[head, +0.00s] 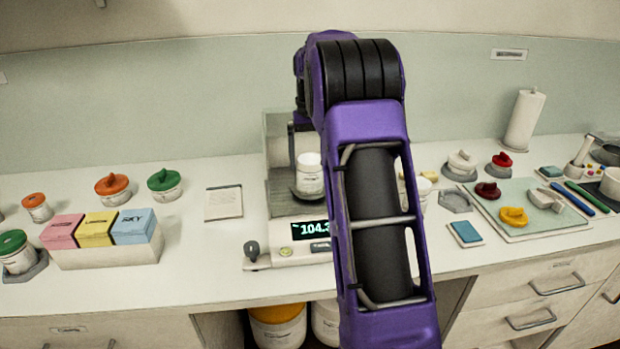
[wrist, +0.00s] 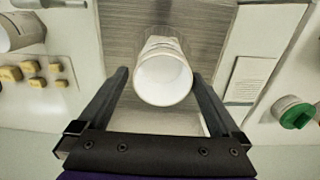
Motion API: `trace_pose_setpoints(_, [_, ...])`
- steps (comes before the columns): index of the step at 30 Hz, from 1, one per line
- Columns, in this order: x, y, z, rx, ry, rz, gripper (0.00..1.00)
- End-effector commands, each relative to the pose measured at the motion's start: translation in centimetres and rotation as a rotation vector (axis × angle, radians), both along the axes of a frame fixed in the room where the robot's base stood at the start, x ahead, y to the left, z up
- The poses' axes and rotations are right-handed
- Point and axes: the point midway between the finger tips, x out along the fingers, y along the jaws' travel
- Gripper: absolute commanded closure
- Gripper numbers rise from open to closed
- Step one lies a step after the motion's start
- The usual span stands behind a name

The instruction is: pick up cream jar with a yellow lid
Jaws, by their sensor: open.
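A white jar (wrist: 163,78) stands on the balance's pan, between the open fingers of my gripper (wrist: 160,84). The same jar (head: 310,178) shows in the head view, beside my arm. A loose yellow lid (head: 513,217) lies on the mat at the right. A large container with a yellow-orange lid (head: 277,312) stands below the counter. My arm hides part of the counter's middle.
The balance (head: 290,255) reads about 104.3, partly hidden. A shield surrounds its pan. Left are a box row (head: 105,255) and jars with orange (head: 112,185) and green lids (head: 163,180). Right is a mat (head: 560,226) with lids and pens. The counter front is mostly clear.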

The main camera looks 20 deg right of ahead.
Motion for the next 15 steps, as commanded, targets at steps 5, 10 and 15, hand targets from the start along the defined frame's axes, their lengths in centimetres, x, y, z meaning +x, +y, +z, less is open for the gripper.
trace_pose_setpoints(5, [-0.2, 0.4, -2.8, 0.001, 0.005, 0.0, 0.0])
trace_pose_setpoints(10, [-0.1, 0.4, -4.6, 0.001, 0.002, 0.0, 0.0])
trace_pose_setpoints(15, [-0.1, 0.3, -4.9, 0.0, 0.0, 0.001, 0.0])
